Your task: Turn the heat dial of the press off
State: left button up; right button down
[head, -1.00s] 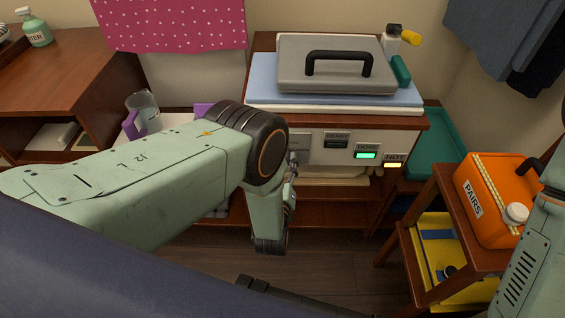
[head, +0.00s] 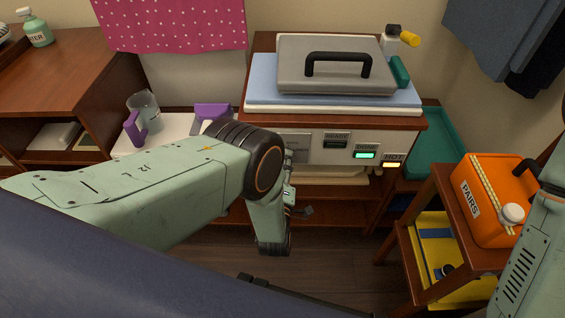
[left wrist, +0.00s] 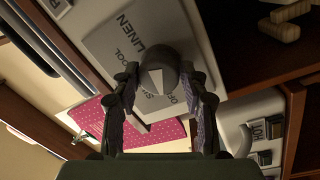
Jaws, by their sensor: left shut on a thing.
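The press (head: 336,72) stands against the wall, with a grey upper plate, black handle and pale blue pad. Its white front panel (head: 318,157) has a dark READY lamp, a lit green DONE lamp and a lit amber HOT lamp. In the left wrist view, the grey round heat dial (left wrist: 160,80) has a pale wedge mark on its face. LINEN shows beside it; the other labels are partly covered. My left gripper (left wrist: 161,77) is shut on the dial, one finger on each side. In the head view my arm hides the dial. My right gripper is out of view.
An orange PAIRS box (head: 492,205) stands on a small wooden stand at the right. A teal tray (head: 432,150) lies right of the press. A clear jug with a purple handle (head: 135,127) stands left. A pink dotted cloth (head: 170,22) hangs behind.

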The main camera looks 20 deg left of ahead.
pick_arm(q)
jog(key=shift+n, duration=0.3)
jog(key=o, duration=1.2)
jog(key=shift+c, duration=0.2)
jog(key=shift+s, duration=0.1)
jog(key=r+v, duration=0.1)
jog(key=v, duration=1)
jog(key=shift+s+f, duration=0.4)
jog(key=shift+f, duration=0.15)
jog(key=shift+d, duration=0.1)
